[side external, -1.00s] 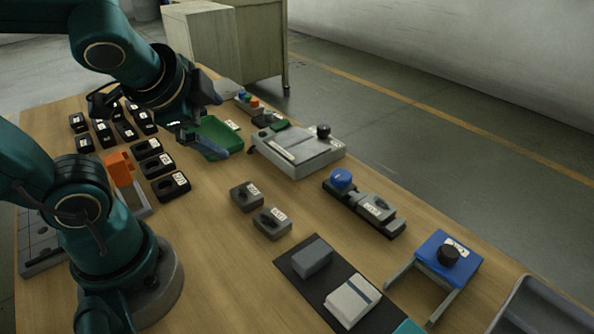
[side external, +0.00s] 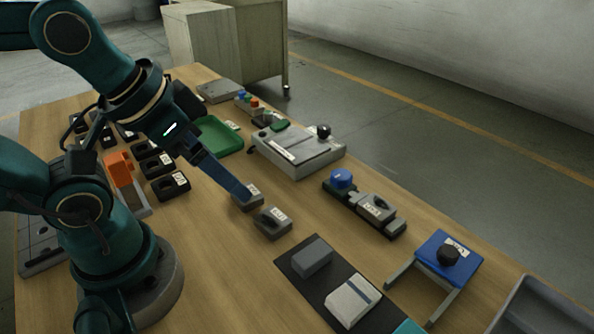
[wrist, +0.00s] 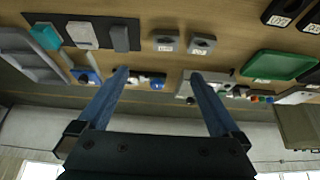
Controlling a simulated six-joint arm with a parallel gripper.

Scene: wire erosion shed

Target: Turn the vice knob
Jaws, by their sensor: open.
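The vice (side external: 374,208) is a small grey and dark block with a white label, on the right half of the table. Its round blue knob (side external: 341,178) stands at its far left end. In the wrist view the blue knob (wrist: 157,85) shows between my fingers, with the vice (wrist: 135,79) partly behind the left finger. My gripper (side external: 243,191) is open and empty, its long blue fingers slanting down above the small grey labelled blocks. It is apart from the knob, to its left in the side view.
A grey fixture (side external: 300,155) with a black knob stands behind. A blue stand (side external: 440,262) with a black knob is at right. A green tray (side external: 222,137) lies further back.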

